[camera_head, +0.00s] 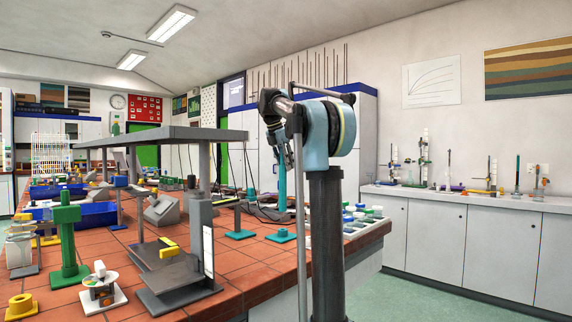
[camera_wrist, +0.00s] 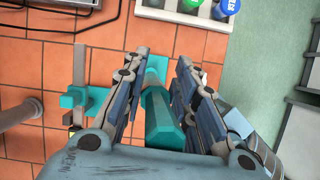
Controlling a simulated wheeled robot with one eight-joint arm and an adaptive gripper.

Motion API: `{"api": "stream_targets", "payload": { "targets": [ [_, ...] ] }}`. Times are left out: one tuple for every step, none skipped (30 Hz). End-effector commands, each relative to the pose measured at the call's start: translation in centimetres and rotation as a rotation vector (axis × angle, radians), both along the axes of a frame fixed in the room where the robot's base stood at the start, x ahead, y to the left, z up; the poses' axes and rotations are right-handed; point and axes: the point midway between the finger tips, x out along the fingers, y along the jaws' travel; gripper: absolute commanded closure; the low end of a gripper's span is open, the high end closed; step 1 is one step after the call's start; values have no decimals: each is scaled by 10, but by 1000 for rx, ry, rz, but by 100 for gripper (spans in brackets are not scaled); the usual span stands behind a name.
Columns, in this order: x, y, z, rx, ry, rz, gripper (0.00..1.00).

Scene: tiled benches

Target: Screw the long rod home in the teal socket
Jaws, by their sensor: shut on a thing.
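A teal faceted rod stands between the fingers of my gripper (camera_wrist: 160,64) in the wrist view, where the rod (camera_wrist: 160,122) is seen nearly end-on. In the head view my gripper (camera_head: 283,158) is shut on the upper part of the rod (camera_head: 282,190), which hangs about upright. The teal socket (camera_head: 281,236) sits on the tiled bench below the rod. In the head view the rod's lower end appears just above the socket. A teal part beyond the rod in the wrist view is partly hidden by the rod and fingers.
Another teal base (camera_head: 240,234) stands left of the socket. A rack of bottles with coloured caps (camera_head: 362,212) stands to the right, near the bench edge. A grey stand (camera_head: 170,262) and a green post (camera_head: 68,240) occupy the left. Bare tiles lie in front of the socket.

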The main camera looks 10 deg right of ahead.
Motion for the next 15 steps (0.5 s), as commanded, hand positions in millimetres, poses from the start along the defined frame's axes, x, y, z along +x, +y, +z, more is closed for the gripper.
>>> {"api": "stream_targets", "payload": {
  "targets": [
    [0,0,-3,0,0,0,100],
    [0,0,-5,0,0,0,100],
    [0,-1,-8,0,0,-1,100],
    [0,-1,-10,0,0,-1,100],
    [0,-1,-12,0,0,-1,100],
    [0,-1,-15,0,0,-1,100],
    [0,-2,-16,0,0,-2,100],
    [0,-2,-18,0,0,-2,100],
    [0,-2,-21,0,0,-2,100],
    [0,-2,-23,0,0,-3,100],
    [0,-2,-25,0,0,-3,100],
    [0,-3,-27,0,0,-3,100],
    [0,-3,-29,0,0,-3,100],
    [0,-3,-31,0,-1,-4,100],
    [0,-4,-34,0,0,-4,100]
  ]
}}
